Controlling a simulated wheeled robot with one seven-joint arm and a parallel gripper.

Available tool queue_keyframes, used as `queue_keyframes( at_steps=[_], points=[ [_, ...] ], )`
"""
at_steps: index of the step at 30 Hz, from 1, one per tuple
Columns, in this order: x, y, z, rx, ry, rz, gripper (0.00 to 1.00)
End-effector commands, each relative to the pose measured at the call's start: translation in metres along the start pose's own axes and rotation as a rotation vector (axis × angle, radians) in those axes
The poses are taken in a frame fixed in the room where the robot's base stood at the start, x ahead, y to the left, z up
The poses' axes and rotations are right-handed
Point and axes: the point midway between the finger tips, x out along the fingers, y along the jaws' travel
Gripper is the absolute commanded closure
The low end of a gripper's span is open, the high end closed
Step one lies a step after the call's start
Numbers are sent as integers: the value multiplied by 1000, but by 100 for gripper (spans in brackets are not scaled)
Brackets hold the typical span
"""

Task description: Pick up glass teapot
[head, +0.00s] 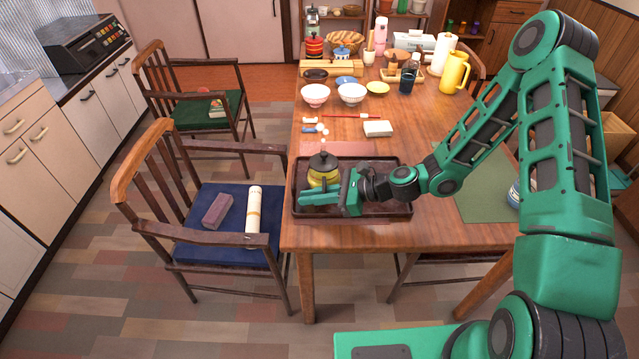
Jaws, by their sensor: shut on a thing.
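The glass teapot (324,173) has a dark lid and yellowish contents. It stands upright in the dark tray (388,164) at the near end of the wooden table. My gripper (318,199) reaches in from the right, low over the tray, and is shut on the teapot at its near side. The gripper hides the teapot's lower near part, so the exact contact, and whether the base touches the tray, cannot be seen.
A green mat (484,186) lies right of the tray. Chairs with a blue cushion (227,229) and a green cushion (196,112) stand left.

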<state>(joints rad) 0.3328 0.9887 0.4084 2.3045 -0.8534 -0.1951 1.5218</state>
Motion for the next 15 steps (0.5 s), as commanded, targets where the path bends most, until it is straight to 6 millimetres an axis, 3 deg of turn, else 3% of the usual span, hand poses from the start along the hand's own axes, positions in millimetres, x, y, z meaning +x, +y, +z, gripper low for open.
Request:
queue_keyframes(
  at_steps=[8,14,15],
  points=[
    [-6,0,14,-3,-1,-1,100],
    [-17,0,42,-6,-2,-1,100],
    [-12,10,48,-3,-2,4,100]
  ],
)
